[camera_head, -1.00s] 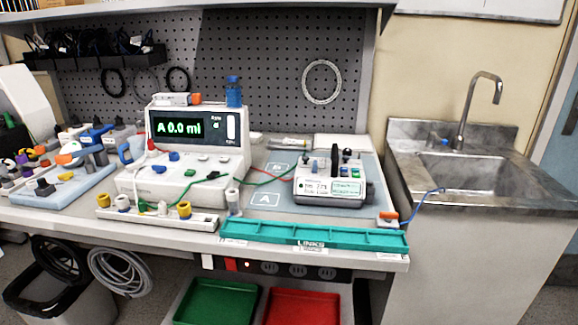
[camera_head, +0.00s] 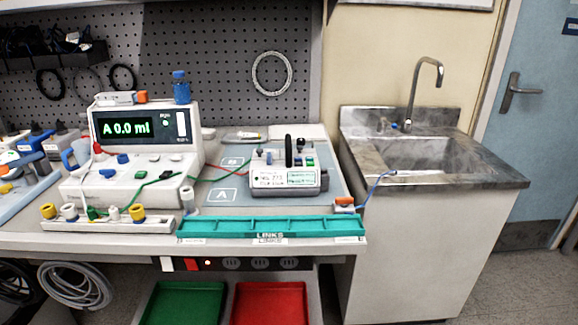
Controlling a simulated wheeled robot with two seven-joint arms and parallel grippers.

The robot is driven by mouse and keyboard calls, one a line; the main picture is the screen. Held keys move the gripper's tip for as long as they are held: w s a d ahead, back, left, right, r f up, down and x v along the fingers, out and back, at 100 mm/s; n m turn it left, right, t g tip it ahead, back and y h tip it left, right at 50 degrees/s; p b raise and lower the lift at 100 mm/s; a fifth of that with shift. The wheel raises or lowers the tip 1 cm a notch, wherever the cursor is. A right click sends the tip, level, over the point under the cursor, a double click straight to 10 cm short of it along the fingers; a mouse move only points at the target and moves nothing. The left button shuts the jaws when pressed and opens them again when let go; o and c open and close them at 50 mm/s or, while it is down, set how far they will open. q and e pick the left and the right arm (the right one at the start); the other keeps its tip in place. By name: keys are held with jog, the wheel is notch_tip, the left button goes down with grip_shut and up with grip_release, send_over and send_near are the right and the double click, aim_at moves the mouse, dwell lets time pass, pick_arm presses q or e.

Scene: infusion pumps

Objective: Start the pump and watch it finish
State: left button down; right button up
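A white infusion pump (camera_head: 284,178) with a small display, a black handle and a green button on top stands on the grey mat of the bench. A larger white tester (camera_head: 130,180) stands to its left, and its screen (camera_head: 125,127) reads "A 0.0 ml". A green lead (camera_head: 222,174) runs between the tester and the pump. The writing on the pump's display is too small to read surely. Neither of my grippers shows in the head view.
A teal tray marked LINKS (camera_head: 270,227) lies along the bench's front edge. Green (camera_head: 182,303) and red (camera_head: 270,302) trays sit below. A steel sink (camera_head: 430,155) stands at the right. A blue-capped bottle (camera_head: 181,88) stands on the tester. Open floor shows at far right.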

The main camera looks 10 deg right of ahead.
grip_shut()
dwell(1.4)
